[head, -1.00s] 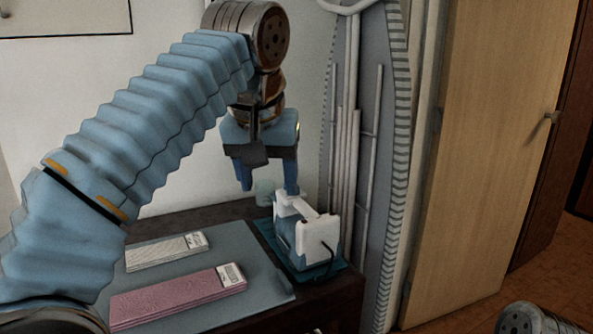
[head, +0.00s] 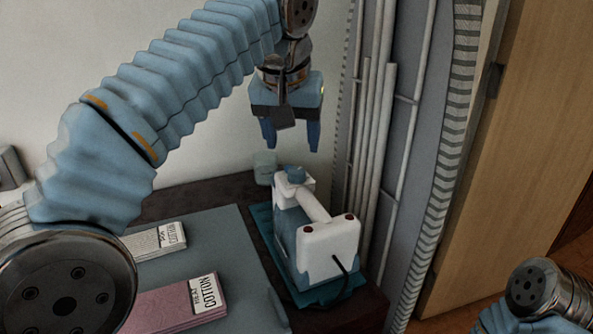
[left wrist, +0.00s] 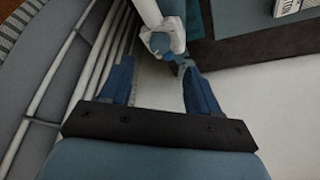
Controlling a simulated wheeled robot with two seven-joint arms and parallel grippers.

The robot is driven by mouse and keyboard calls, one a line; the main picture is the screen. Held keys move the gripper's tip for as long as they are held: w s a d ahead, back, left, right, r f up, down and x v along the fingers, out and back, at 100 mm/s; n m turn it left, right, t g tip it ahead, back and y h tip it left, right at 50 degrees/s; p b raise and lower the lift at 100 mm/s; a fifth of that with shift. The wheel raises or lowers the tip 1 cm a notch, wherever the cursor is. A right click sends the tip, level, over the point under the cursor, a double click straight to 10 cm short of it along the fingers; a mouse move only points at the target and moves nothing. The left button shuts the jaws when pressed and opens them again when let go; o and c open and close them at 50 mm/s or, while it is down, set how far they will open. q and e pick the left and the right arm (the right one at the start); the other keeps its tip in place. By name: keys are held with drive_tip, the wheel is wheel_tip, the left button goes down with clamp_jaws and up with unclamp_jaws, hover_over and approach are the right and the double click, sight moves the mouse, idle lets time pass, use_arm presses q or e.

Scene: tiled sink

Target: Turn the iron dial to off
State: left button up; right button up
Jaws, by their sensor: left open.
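The iron (head: 322,236) is blue and white and stands on a teal mat (head: 259,219) on the dark table, with a cord at its near end. Its blue round dial (head: 296,174) sits on top at the far end. My left gripper (head: 292,146) is open and empty, pointing down above and slightly behind the dial, apart from it. In the left wrist view, the dial (left wrist: 161,43) shows just beyond and between the open fingertips (left wrist: 155,62). The dial's setting is too small to read. Part of my right arm shows at the lower right; its gripper is out of view.
A grey board (head: 235,232) on the table holds a pale folded cloth (head: 150,243) and a pink one (head: 165,305), both with cotton labels. A small translucent cup (head: 264,168) is behind the iron.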

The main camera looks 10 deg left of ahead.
sight(297, 171)
use_arm(q)
drive_tip(key=b+x, duration=0.1)
drive_tip(key=x, duration=0.6)
drive_tip(key=shift+w+f, duration=0.15)
drive_tip(key=shift+f, duration=0.15)
drive_tip(key=c, duration=1)
drive_tip(key=shift+c, duration=0.2)
